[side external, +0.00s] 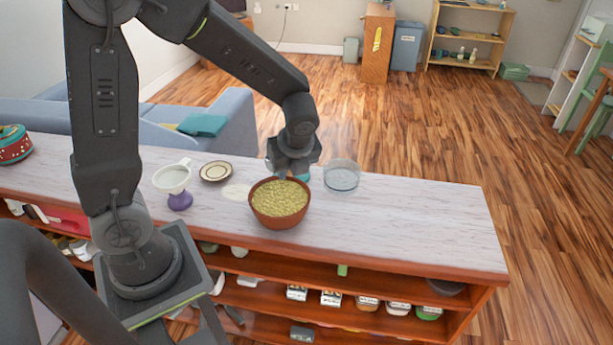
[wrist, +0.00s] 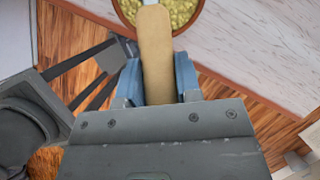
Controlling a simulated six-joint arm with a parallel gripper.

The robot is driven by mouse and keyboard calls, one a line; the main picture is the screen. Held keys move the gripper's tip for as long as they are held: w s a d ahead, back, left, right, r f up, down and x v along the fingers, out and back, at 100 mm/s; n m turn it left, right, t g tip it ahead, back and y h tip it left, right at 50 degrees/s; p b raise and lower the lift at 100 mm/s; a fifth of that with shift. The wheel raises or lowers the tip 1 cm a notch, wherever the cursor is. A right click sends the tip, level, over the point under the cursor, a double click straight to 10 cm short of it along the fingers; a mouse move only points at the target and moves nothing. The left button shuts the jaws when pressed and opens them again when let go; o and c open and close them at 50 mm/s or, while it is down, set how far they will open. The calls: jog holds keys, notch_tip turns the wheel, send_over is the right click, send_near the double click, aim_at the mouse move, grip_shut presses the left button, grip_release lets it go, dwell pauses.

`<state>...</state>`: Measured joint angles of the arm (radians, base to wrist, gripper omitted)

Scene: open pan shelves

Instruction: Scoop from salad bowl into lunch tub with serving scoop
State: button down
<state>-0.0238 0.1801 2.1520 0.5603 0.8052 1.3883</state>
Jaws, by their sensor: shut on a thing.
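The salad bowl (side external: 279,222) is brown and stands near the front edge of the counter, filled with a yellow-green grainy food (side external: 280,197). The lunch tub, a clear round container (side external: 342,178), stands to its right and slightly farther back; it looks empty. My gripper (side external: 290,174) is low at the bowl's far side. In the wrist view its blue fingers (wrist: 158,80) are shut on the wooden handle of the serving scoop (wrist: 156,45). The handle points toward the bowl (wrist: 125,17), with a bit of metal at its end. The scoop's head is out of view.
On the counter (side external: 420,220), a flat whitish piece (side external: 236,192), a dark-rimmed plate (side external: 216,171) and a white sieve-like vessel on a purple stand (side external: 173,182) are left of the bowl. The counter's right part is clear.

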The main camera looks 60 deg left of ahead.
dwell(0.4)
jog(key=shift+a+f+h, duration=0.2)
jog(key=shift+f+h, duration=0.2)
jog(key=shift+f, duration=1.45)
jog(key=shift+a+f+h, duration=0.2)
jog(key=shift+f+h, duration=0.2)
jog(key=shift+f, duration=1.5)
jog(key=shift+a+f+h, duration=0.2)
jog(key=shift+f+h, duration=0.2)
jog(key=shift+f, duration=1.65)
jog(key=shift+w+r, duration=0.1)
